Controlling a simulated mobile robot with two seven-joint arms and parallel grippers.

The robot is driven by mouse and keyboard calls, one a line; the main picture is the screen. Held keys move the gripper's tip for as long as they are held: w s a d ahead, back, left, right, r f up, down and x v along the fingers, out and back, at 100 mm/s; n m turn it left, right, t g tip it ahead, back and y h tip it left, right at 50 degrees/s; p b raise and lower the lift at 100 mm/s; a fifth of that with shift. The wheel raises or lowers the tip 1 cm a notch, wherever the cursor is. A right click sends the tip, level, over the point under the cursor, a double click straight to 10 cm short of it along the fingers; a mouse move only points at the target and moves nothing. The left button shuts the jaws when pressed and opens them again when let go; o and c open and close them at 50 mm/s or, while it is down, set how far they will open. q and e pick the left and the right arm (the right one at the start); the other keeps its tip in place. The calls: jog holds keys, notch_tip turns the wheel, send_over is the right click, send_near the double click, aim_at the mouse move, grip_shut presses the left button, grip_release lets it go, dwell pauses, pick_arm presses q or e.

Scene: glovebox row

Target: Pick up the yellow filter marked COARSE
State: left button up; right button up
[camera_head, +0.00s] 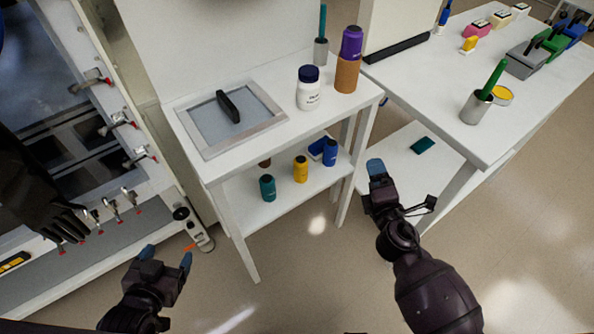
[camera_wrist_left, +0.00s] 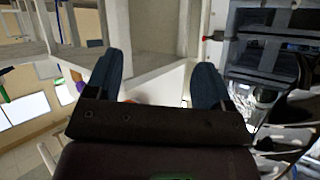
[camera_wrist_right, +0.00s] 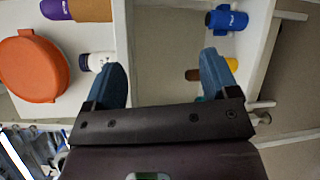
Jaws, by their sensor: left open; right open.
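A small yellow cylinder (camera_head: 300,169) with a dark mark stands upright on the lower shelf of the small white table, between a teal cylinder (camera_head: 267,188) and a blue cylinder (camera_head: 330,152). Its lettering is too small to read. In the right wrist view a bit of yellow (camera_wrist_right: 232,64) shows behind a fingertip, mostly hidden. My right gripper (camera_head: 377,168) is right of that shelf in the head view, open and empty, apart from the cylinders. My left gripper (camera_head: 167,256) is open and empty above the floor at lower left; its jaws also show in the left wrist view (camera_wrist_left: 157,82).
The small table's top (camera_head: 192,113) holds a framed grey pad, a white bottle (camera_head: 309,88) and a purple-and-orange container (camera_head: 348,60). Table legs (camera_head: 236,235) flank the shelf opening. A larger white table (camera_head: 440,95) stands right. A glovebox (camera_head: 100,120) stands left. Open floor lies in front.

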jog(key=w+a+f+n+y+b, duration=0.3)
jog(key=w+a+f+n+b, duration=0.15)
jog(key=f+n, duration=0.4)
jog(key=n+y+b, duration=0.4)
jog(key=n+b, duration=0.4)
jog(key=n, duration=0.3)
send_near(304, 169)
jog(key=w, duration=0.1)
jog(key=shift+g, duration=0.4)
jog(key=x, duration=0.4)
jog(key=shift+w+a+r, duration=0.2)
jog(key=shift+a, duration=0.25)
jog(key=b+x, duration=0.1)
jog(key=x, duration=0.4)
jog(key=shift+w, duration=0.4)
jog(key=shift+w+a, duration=0.2)
jog(key=shift+w, duration=0.1)
pick_arm(q)
notch_tip(304, 169, down, 14)
jog(key=s+d+m+g, duration=0.1)
jog(key=s+g, duration=0.1)
jog(key=shift+s+d+f+h, duration=0.15)
jog(key=shift+f+h, duration=0.05)
jog(key=shift+h, duration=0.1)
pick_arm(e)
jog(key=shift+r, duration=0.1)
